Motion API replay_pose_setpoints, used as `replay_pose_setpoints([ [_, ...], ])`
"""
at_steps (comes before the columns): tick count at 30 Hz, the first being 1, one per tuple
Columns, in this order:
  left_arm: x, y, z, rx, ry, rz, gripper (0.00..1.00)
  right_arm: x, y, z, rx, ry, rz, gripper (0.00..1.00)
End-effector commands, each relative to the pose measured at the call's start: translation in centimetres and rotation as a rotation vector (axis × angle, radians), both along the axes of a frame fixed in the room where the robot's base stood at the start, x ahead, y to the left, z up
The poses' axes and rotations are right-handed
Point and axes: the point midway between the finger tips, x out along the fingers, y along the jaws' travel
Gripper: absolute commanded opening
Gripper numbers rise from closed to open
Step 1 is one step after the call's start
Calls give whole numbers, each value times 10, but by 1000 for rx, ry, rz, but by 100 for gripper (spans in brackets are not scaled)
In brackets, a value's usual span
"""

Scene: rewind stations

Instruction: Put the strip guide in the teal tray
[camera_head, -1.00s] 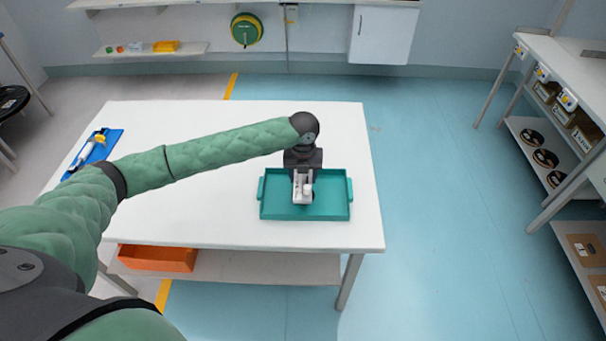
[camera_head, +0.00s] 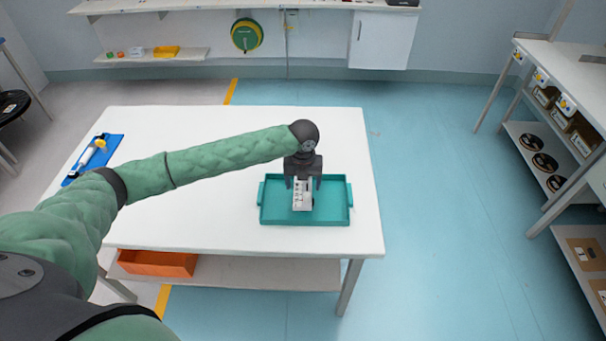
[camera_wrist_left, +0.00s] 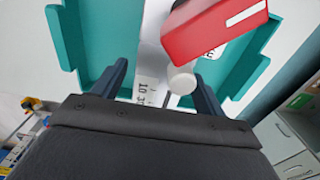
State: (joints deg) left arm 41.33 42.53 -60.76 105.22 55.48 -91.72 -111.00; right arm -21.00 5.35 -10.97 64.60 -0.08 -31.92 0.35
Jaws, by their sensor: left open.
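The strip guide (camera_head: 302,200) is a pale grey plate with dark marks, lying within the teal tray (camera_head: 334,216) near its middle. In the left wrist view the strip guide (camera_wrist_left: 150,60) shows a printed scale, a red block and a white knob over the teal tray (camera_wrist_left: 98,32). My left gripper (camera_head: 303,183) is above the tray's far half, pointing down. Its dark fingers, also in the left wrist view (camera_wrist_left: 162,88), are open, one on each side of the guide. The guide's near end is partly hidden by the gripper body in the wrist view. My right gripper is not in view.
The tray stands on a white table (camera_head: 200,215) near its right end. A blue mat (camera_head: 75,172) with a white and yellow tool lies at the table's left end. An orange bin (camera_head: 158,262) sits on the lower shelf. Much of the tabletop left of the tray is clear.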

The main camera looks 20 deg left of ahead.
Motion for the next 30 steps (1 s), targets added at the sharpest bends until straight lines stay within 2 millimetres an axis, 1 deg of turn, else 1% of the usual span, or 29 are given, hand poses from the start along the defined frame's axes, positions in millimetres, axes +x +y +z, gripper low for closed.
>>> replay_pose_setpoints([
  [2,1,0,5,0,-3,-1,73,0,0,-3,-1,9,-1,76],
  [4,1,0,12,-1,-3,-1,73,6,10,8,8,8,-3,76],
  [6,1,0,21,0,-3,-1,73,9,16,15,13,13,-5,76],
  [15,1,0,71,-1,-4,-1,73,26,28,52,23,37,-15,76],
  [21,1,0,101,-1,-2,0,73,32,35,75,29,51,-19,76],
  [25,1,0,112,-1,-1,-1,73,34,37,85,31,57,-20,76],
  [30,0,0,119,-1,0,0,73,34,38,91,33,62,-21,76],
])
